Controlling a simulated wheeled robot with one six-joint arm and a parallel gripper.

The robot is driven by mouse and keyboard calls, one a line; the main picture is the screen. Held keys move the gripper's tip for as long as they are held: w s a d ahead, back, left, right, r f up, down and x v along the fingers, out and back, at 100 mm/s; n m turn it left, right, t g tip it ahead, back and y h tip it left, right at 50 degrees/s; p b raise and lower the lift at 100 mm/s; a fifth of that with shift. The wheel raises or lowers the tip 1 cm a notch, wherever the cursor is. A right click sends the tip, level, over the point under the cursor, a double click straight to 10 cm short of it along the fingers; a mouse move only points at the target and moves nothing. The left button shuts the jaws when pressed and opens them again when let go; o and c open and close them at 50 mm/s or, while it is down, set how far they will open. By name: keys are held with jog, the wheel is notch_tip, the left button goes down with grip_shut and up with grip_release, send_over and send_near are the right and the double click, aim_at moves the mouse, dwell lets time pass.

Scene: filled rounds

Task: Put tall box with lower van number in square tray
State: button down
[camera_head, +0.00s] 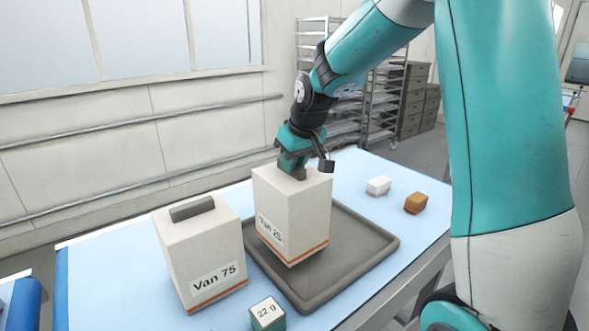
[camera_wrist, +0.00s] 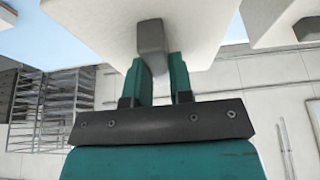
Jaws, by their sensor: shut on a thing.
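A tall white box labelled "Van 25" (camera_head: 295,217), with an orange stripe near its base, is held upright over the square grey tray (camera_head: 382,242). I cannot tell whether its base touches the tray. My gripper (camera_head: 293,172) is shut on the grey handle on top of this box. The wrist view shows the gripper fingers (camera_wrist: 160,78) at the handle (camera_wrist: 150,38). Another tall white box labelled "Van 75" (camera_head: 201,250) stands on the blue table left of the tray, its grey handle free.
A small block marked "22 g" (camera_head: 267,314) sits at the tray's front left. A white block (camera_head: 378,185) and an orange-brown block (camera_head: 415,203) lie on the blue table (camera_head: 435,195) beyond the tray's right side. Metal racks (camera_head: 380,105) stand behind.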

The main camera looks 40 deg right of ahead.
jog(key=shift+f, duration=1.45)
jog(key=c, duration=1)
grip_release()
jog(key=shift+f, duration=0.1)
jog(key=shift+r, duration=0.45)
jog(key=b+v, duration=0.2)
jog(key=v, duration=0.9)
jog(key=s+a+f+n+g+y, duration=0.1)
jog(key=s+a+f+n, duration=0.1)
jog(key=s+a, duration=0.5)
jog(key=s+a+f+n+g+y, duration=0.1)
jog(key=s+a+f+n+g, duration=0.1)
jog(key=s+a, duration=0.6)
jog(key=s+a+f+n+g+y, duration=0.1)
jog(key=s+a+f+n+y, duration=0.1)
jog(key=s+a+f, duration=0.2)
jog(key=shift+s+a+n, duration=0.15)
jog(key=shift+s+a, duration=0.7)
jog(key=shift+s, duration=0.2)
jog(key=shift+s+a+n, duration=0.15)
jog(key=shift+s+a, duration=0.75)
jog(key=shift+s, duration=0.2)
